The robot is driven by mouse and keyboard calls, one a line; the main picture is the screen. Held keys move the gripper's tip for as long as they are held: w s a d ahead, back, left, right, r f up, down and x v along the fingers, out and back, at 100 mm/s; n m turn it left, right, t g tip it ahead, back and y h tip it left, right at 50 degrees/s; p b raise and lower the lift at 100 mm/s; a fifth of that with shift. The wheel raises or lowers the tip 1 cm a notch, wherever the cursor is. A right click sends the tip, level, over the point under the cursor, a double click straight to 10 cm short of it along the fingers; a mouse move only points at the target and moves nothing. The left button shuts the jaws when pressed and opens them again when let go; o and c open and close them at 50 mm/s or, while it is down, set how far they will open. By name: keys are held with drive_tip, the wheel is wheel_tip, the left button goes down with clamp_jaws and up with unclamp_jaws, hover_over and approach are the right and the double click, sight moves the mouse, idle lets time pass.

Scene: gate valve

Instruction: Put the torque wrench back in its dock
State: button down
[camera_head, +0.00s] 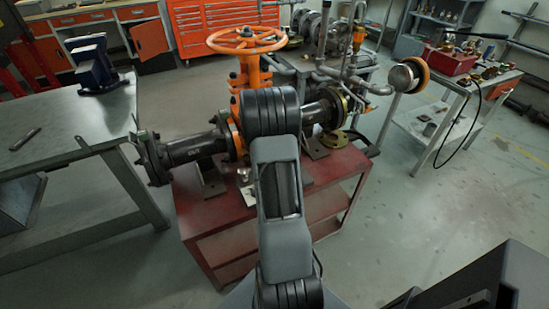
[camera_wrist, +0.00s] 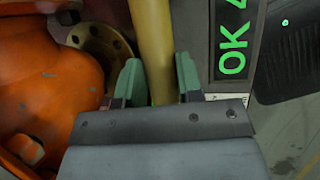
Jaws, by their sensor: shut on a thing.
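In the wrist view my gripper (camera_wrist: 158,78) has its green fingertips on both sides of a yellow bar (camera_wrist: 150,35), which I take to be the torque wrench. The bar runs up out of the top of the picture, so its ends are hidden. Just right of it is a dark panel (camera_wrist: 232,75) with green "OK 4" lettering, cut off at the top. I cannot tell whether this panel belongs to the wrench or the dock. In the head view my own arm hides the gripper and the wrench, and I cannot make out the dock.
The orange gate valve (camera_head: 246,41) with black flanged pipes stands on a red cart (camera_head: 222,228). Its orange body (camera_wrist: 45,70) is close on the left in the wrist view. A steel bench (camera_head: 75,125) with a blue vise (camera_head: 93,65) is left.

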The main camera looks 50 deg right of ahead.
drive_tip(key=shift+f, duration=0.2)
drive_tip(key=c, duration=1.1)
unclamp_jaws()
drive_tip(key=o, duration=0.4)
drive_tip(key=shift+f, duration=0.1)
drive_tip(key=p+v, duration=0.1)
drive_tip(key=v, duration=1.3)
drive_tip(key=shift+p, duration=0.3)
